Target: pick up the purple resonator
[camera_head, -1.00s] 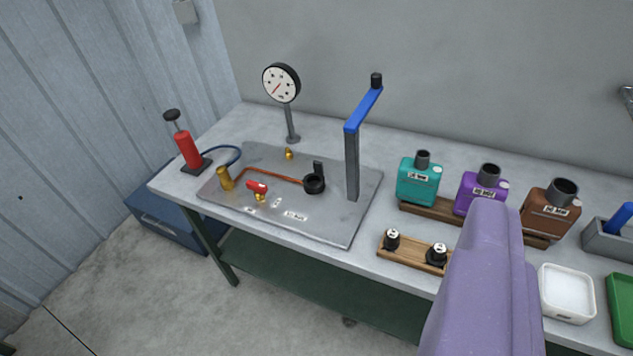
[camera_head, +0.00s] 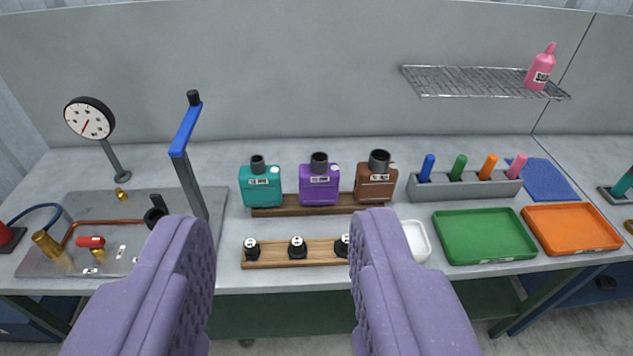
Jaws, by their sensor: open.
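The purple resonator (camera_head: 319,186) is a boxy purple canister with a dark grey neck and a white label. It stands upright on a wooden strip (camera_head: 266,211) at the back of the bench, between a teal resonator (camera_head: 260,188) and a brown one (camera_head: 376,184). My gripper (camera_head: 282,240) shows as two lilac fingers, wide apart, at the bottom of the view. It is open and empty, in front of the bench. The purple resonator appears beyond the gap between the fingers, untouched.
A wooden block (camera_head: 275,263) with several black knobs lies before the resonators, partly hidden by my right finger. A gauge plate with a blue-armed post (camera_head: 186,150) is left. A white dish (camera_head: 417,240), green tray (camera_head: 484,237), orange tray (camera_head: 571,229) and marker holder (camera_head: 438,190) are right.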

